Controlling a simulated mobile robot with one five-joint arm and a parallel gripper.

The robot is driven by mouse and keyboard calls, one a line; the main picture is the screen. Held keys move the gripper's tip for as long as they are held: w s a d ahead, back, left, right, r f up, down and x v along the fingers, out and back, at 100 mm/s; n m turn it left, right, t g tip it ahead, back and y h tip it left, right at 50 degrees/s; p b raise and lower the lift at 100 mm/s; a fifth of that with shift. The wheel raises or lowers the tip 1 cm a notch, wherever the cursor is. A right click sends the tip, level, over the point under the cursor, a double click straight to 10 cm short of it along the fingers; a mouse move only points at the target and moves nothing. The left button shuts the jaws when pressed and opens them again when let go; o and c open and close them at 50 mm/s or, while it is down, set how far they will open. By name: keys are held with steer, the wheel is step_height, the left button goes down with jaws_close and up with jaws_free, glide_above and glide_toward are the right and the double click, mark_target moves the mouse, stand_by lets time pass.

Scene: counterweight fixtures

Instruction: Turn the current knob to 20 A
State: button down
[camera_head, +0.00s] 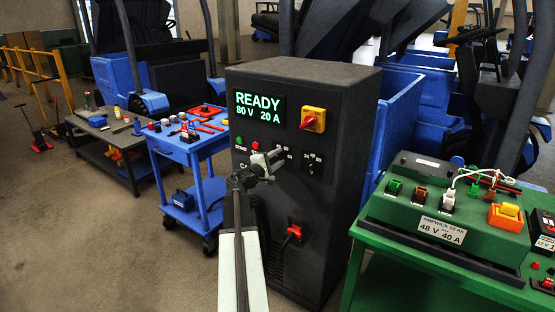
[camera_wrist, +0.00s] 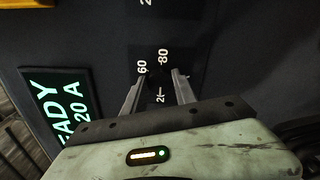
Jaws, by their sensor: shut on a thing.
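The dark charger cabinet (camera_head: 335,110) stands in the middle of the head view. Its lit display (camera_head: 259,108) reads READY, 80 V, 20 A. My gripper (camera_head: 272,158) is at the cabinet's front panel, below the display, and covers most of the current knob there. In the wrist view the dark current knob (camera_wrist: 160,78) sits between the two fingers of my gripper (camera_wrist: 159,76), which is shut on it. The marks 60 and 80 show beside the knob. The knob's pointer is too dark to make out.
A yellow and red switch (camera_head: 313,119) and a second dial (camera_head: 312,158) are on the same panel. A red plug (camera_head: 294,232) sits lower down. A blue cart (camera_head: 186,150) stands left; a green bench (camera_head: 390,240) with a battery unit stands right.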

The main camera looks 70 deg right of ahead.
steer(key=shift+w+r, duration=0.1)
steer(key=c, duration=1)
jaws_free()
steer(key=v, duration=0.7)
steer(key=shift+a, duration=0.35)
